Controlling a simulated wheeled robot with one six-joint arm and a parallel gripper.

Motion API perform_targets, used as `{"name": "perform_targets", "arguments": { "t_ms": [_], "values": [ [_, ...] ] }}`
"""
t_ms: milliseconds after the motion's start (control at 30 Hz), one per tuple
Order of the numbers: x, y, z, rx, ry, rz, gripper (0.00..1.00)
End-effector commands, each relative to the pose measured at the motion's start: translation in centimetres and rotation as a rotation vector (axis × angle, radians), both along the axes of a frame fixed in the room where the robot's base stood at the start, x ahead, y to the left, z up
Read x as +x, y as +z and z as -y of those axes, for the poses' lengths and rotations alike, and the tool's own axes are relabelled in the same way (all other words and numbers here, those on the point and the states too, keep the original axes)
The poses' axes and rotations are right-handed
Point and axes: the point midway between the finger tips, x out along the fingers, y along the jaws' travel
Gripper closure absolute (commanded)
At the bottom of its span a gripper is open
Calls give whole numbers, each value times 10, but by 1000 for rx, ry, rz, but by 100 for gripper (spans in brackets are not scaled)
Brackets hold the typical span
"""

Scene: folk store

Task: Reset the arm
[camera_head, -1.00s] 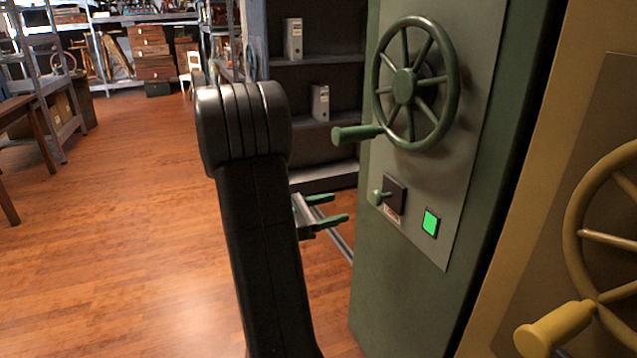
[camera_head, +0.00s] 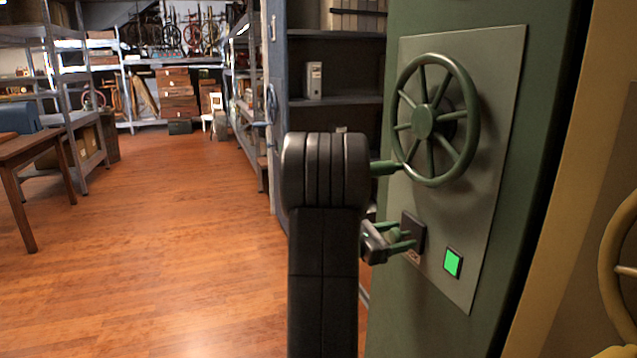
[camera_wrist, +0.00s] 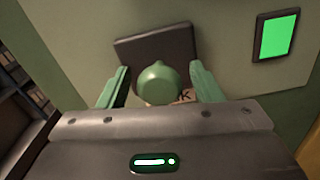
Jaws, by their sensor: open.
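My gripper (camera_head: 400,240) is in front of the grey panel on the green cabinet, close to a small green lever (camera_wrist: 158,82) on a dark square plate (camera_wrist: 160,48). In the wrist view its two green fingers (camera_wrist: 156,86) stand apart, one on each side of the lever's round knob. I see a gap on both sides of the knob, and the fingers are not closed on it. In the head view my black arm covers part of the scene, and the lever is mostly hidden by the gripper.
A green handwheel (camera_head: 424,121) with a protruding handle is just above my gripper. A lit green button (camera_head: 453,263) is to the right of the plate. A yellow cabinet (camera_head: 560,200) stands at the right edge. Open wooden floor (camera_head: 180,240) lies to the left.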

Motion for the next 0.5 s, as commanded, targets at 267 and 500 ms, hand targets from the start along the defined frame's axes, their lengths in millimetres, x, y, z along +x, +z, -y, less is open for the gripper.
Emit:
{"name": "perform_targets", "arguments": {
  "t_ms": [267, 500],
  "values": [
    [-1, 0, -5, 0, 1, 0, 41],
    [-2, 1, -8, 1, 2, 0, 41]
  ]
}}
